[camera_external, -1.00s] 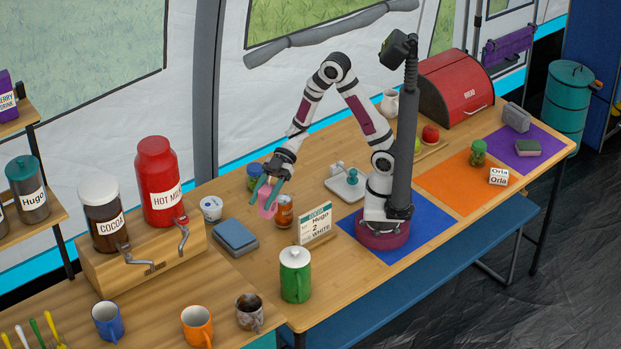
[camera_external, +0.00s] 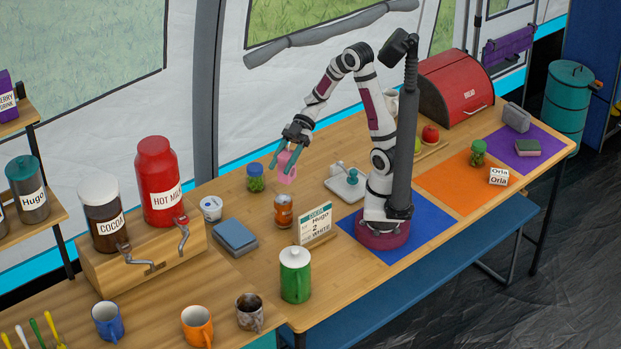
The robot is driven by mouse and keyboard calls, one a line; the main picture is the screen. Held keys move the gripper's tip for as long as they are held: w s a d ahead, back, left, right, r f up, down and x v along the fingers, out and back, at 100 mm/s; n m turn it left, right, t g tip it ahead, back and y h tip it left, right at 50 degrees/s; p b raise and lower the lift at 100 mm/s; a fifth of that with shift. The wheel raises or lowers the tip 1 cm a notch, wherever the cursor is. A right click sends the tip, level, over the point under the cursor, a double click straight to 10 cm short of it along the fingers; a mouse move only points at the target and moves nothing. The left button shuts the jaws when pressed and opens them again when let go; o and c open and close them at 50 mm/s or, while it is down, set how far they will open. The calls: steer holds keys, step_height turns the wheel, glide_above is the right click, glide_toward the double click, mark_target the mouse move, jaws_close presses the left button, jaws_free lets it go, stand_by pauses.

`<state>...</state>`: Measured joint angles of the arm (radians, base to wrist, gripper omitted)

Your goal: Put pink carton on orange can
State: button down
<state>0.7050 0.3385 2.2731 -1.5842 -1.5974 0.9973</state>
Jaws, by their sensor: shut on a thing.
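The pink carton (camera_external: 287,173) is held between the fingers of my gripper (camera_external: 284,160), which is shut on it. Whether the carton touches the table or hangs a little above it, I cannot tell. The orange can (camera_external: 283,211) stands upright on the wooden table, in front of the carton in the picture and apart from it. Nothing rests on top of the can.
A green-filled jar (camera_external: 255,178) stands just left of the carton. A sign card (camera_external: 315,223) stands right of the can, with a green lidded pot (camera_external: 295,275) in front. A blue-grey box (camera_external: 235,238) lies to the left. A scale-like tray (camera_external: 346,184) is to the right.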

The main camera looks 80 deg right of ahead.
mark_target(282, 175)
steer(key=x, duration=0.3)
steer(key=shift+d+f, duration=0.2)
steer(key=shift+f, duration=1.9)
steer(key=shift+c, duration=1.9)
jaws_free()
steer(key=shift+f, duration=0.15)
